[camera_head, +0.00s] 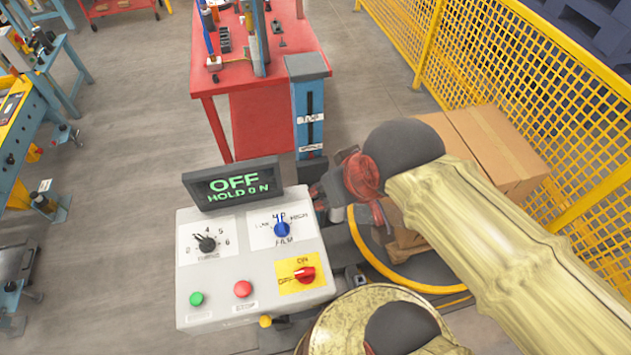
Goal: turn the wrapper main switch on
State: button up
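The wrapper control box (215,273) has a light grey sloped panel. Its main switch, a red rotary knob (304,274), sits on a yellow plate at the lower right, with OFF marked at its left and ON above it. The knob's handle appears to lie toward OFF. The display (233,184) above the panel reads "OFF HOLD ON" in green. My gripper (319,193) shows as dark parts just right of the display, above and apart from the red knob. My arm partly hides it, and its fingers are too unclear to judge.
The panel also has a black dial (207,244), a blue dial (282,229), a green button (196,298) and a red button (243,288). Cardboard boxes (490,145) stand behind my arm by a yellow fence (480,60). A red table (260,85) stands beyond.

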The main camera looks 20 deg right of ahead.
aim_at(306, 275)
jog(key=k+j+u, duration=0.1)
jog(key=k+j, duration=0.65)
jog(key=k, duration=0.15)
